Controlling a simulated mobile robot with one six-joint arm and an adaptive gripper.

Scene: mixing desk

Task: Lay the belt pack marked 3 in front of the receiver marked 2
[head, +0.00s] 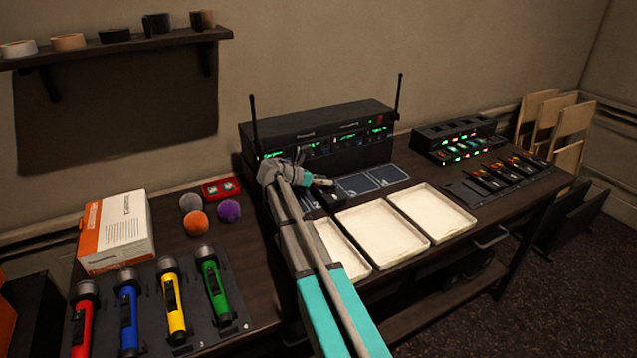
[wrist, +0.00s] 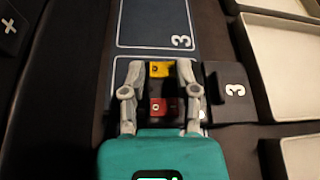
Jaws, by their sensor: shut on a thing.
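My gripper (wrist: 162,95) is shut on a black belt pack, with its fingers on either side of a raised part that carries a yellow patch and a red patch. A black end marked 3 (wrist: 232,92), which looks like part of the same belt pack (head: 330,197), sticks out beyond the right finger in the wrist view. The pack is over an outlined pad, beside the pad marked 3 (wrist: 155,25). In the head view my gripper (head: 318,186) is close in front of the receiver rack (head: 318,128). I cannot tell whether the pack touches the pad. The receiver numbers are unreadable.
Pale trays (head: 383,234) lie just in front of the pads. More outlined pads (head: 388,174) are bare to the right. A charger (head: 455,140) and a row of black units (head: 497,177) stand farther right. Coloured microphones (head: 170,300) lie at left. Antennas (head: 397,97) rise from the rack.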

